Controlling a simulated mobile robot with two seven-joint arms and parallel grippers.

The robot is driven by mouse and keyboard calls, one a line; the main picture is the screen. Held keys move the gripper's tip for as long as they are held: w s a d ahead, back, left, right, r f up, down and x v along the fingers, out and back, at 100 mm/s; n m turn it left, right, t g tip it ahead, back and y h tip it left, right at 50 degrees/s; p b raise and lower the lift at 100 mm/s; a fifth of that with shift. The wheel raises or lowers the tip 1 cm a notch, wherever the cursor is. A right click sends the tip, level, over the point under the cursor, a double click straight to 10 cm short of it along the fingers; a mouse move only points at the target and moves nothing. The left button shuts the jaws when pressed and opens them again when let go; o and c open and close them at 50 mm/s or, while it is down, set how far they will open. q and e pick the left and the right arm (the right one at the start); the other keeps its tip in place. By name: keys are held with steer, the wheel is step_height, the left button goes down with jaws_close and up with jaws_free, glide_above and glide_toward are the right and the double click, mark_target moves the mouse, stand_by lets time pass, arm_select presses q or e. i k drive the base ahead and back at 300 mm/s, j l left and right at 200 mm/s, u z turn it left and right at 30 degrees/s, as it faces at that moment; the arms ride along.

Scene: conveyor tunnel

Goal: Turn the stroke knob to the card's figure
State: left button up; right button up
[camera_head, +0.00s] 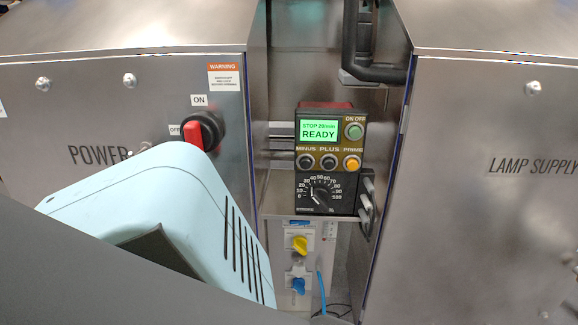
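The stroke knob (321,194) is a black dial on the lower face of the small black control box, with a white scale from 0 to 100. Its pointer seems to aim to the upper left, at the low end of the scale; the exact figure is too small to read. The box's green display (318,131) reads "STOP 20/min READY". I cannot make out a card with a figure. Neither of my grippers' fingertips shows, and nothing is touching the knob.
The box sits in a narrow recess between steel cabinets. Buttons (352,164) are above the knob and cable plugs (367,195) beside it. Yellow (300,244) and blue (298,286) knobs are below. A red power switch (195,134) is at left, a black pipe (375,72) above.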

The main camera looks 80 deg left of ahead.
mark_target(319, 196)
steer(key=u, duration=1.95)
